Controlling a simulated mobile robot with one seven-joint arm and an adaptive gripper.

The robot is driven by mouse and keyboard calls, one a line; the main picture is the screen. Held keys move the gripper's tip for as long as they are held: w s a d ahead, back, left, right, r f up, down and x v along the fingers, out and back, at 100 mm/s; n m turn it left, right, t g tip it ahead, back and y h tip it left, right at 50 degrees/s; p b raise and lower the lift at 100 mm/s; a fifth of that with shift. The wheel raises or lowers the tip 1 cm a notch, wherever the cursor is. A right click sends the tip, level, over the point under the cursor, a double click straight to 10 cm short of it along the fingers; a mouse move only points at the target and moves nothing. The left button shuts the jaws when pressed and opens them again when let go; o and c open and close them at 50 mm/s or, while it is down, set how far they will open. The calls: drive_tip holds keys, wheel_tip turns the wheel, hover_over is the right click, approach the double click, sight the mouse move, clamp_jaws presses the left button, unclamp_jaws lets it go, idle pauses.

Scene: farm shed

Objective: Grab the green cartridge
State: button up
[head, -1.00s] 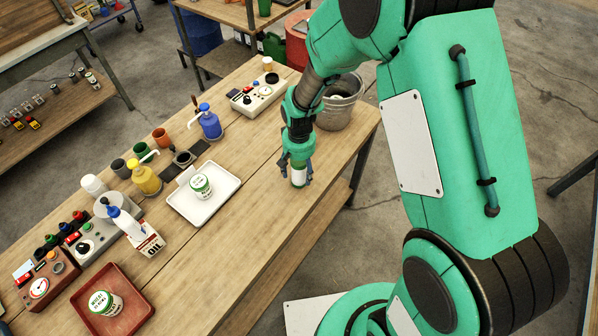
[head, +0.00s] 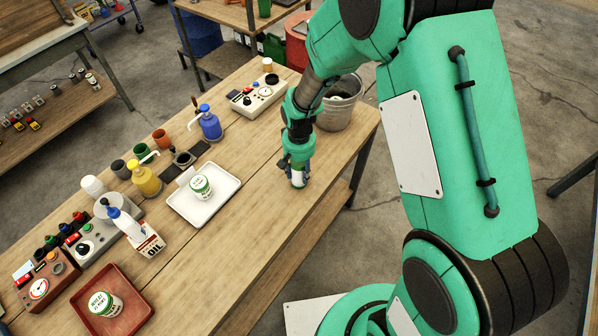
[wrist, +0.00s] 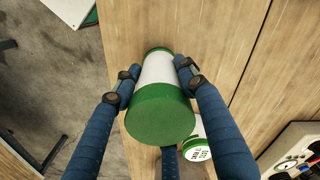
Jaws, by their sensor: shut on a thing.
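The green cartridge, a white cylinder with green ends (wrist: 160,115), is between the blue fingers of my gripper (wrist: 155,82) in the wrist view. The fingers press on its sides, and its green end faces the camera. In the head view my gripper (head: 298,172) points down over the front right part of the workbench, with the cartridge's lower end (head: 298,182) just visible between the fingers. It is at or very near the bench top; I cannot tell whether it touches.
A white-and-green can (head: 201,187) stands in a white tray (head: 229,193) left of my gripper; another (head: 104,303) is in a red tray (head: 141,306). Pump bottles, pots and instrument boxes line the bench's far side. A metal bucket (head: 337,115) stands behind my gripper. Bare wood (head: 230,250) lies in front.

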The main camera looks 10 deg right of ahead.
sight(300, 167)
drive_tip(key=shift+r, duration=0.1)
drive_tip(key=shift+r, duration=0.55)
drive_tip(key=shift+s+d+r+p, duration=0.1)
drive_tip(key=shift+s+r+p, duration=0.1)
drive_tip(key=shift+r, duration=0.4)
drive_tip(key=shift+s+r+p, duration=0.15)
drive_tip(key=shift+s+r, duration=0.05)
drive_tip(key=shift+r, duration=0.4)
drive_tip(key=s+d+r+p, duration=0.1)
drive_tip(key=s+d, duration=0.2)
drive_tip(key=s, duration=1.2)
drive_tip(key=shift+r, duration=0.15)
drive_tip(key=shift+w, duration=0.25)
